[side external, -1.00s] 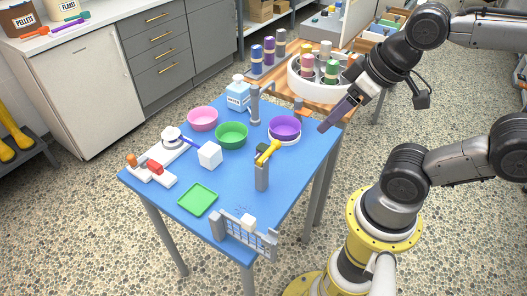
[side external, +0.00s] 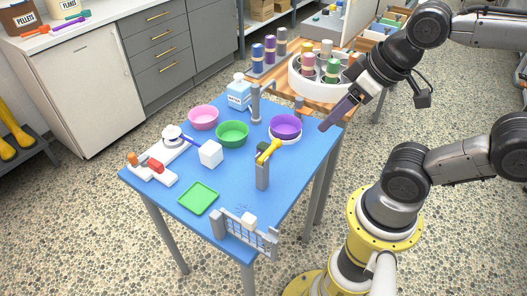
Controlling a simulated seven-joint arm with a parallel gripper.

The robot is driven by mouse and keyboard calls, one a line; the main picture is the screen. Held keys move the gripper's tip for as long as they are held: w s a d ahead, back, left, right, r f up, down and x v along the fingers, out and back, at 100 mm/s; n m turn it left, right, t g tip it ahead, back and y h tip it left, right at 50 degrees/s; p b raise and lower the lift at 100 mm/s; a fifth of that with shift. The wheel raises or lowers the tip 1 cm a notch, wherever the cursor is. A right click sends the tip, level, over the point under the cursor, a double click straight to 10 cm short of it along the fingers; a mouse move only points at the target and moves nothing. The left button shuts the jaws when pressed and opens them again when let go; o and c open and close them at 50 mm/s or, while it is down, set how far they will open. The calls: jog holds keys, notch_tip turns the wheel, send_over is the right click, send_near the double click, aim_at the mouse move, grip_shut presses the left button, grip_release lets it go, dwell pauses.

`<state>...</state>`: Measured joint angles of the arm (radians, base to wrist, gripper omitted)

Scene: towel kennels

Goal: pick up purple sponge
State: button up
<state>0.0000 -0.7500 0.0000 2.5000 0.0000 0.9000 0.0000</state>
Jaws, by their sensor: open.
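I cannot make out a purple sponge in the side external view. The clearest purple thing is a purple bowl (side external: 285,124), in a white ring-like base on the right part of the blue table. My gripper (side external: 326,127) is at the table's upper right edge, to the right of the purple bowl and apart from it. It is open, and its long purplish-grey fingers point down and left. The gap between the fingers is too small to see.
The blue table (side external: 185,178) also holds a pink bowl (side external: 203,118), a green bowl (side external: 232,134), a white cube (side external: 210,154), a green tray (side external: 198,198), a grey post (side external: 255,108), a yellow-topped stand (side external: 262,175) and a small grey gate (side external: 250,236). The left-front surface has free room.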

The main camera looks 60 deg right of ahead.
jog(key=o, duration=0.4)
dwell(0.3)
